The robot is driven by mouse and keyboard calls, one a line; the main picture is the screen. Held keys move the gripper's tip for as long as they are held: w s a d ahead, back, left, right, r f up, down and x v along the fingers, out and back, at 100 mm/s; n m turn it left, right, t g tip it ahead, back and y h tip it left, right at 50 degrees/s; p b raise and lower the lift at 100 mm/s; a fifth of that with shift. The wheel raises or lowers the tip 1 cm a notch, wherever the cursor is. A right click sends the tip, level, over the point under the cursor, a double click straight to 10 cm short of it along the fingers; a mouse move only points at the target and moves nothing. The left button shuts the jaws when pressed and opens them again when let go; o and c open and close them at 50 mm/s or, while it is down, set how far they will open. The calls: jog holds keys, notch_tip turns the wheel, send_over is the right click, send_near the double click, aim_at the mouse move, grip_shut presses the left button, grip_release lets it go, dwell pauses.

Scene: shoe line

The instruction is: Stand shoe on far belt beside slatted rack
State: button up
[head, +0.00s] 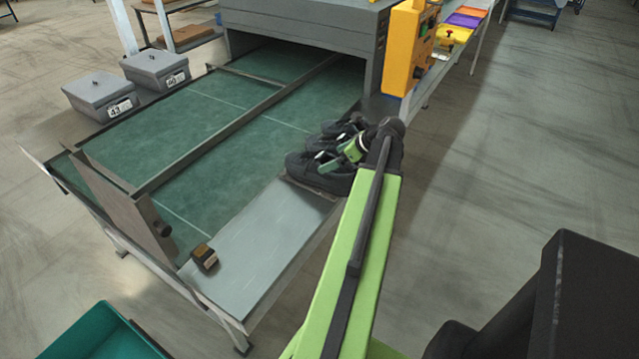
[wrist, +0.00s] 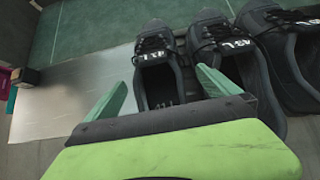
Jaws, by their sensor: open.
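Three black shoes stand side by side, toes away from me, in the wrist view: a left one (wrist: 157,60), a middle one (wrist: 213,38) and a right one (wrist: 280,50). Pale markings show on their tongues. In the head view the shoes (head: 305,165) sit at the right edge of the near green belt (head: 235,150), by the metal plate. My gripper (wrist: 167,93) is open, with its green fingers on either side of the left shoe's opening. It also shows over the shoes in the head view (head: 340,158). The far belt (head: 165,120) lies beyond a divider rail. I cannot clearly identify the slatted rack.
A bare metal plate (head: 260,240) holds a small dark-and-tan block (head: 204,257) at its left. Grey lidded boxes (head: 100,97) stand beyond the far belt. A grey tunnel housing (head: 305,30) covers the belts' back end. A yellow control box (head: 408,45) stands right of it.

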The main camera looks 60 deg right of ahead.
aim_at(317, 155)
jog(key=shift+x, duration=1.05)
jog(key=b+x, duration=0.4)
jog(key=x, duration=0.1)
jog(key=shift+w+a+f, duration=0.1)
jog(key=shift+w+a, duration=0.05)
jog(key=shift+a, duration=0.05)
jog(key=shift+r, duration=0.2)
jog(key=shift+c, duration=0.4)
jog(key=c, duration=1.7)
notch_tip(317, 155, up, 5)
jog(key=p, duration=0.4)
jog(key=shift+f+p, duration=0.2)
jog(key=shift+p, duration=0.15)
jog(key=shift+c, duration=0.2)
jog(key=s+r+p, duration=0.6)
jog(key=s, duration=0.5)
jog(key=shift+s+d+r, duration=0.2)
jog(key=shift+s+d, duration=0.1)
jog(key=shift+d, duration=0.15)
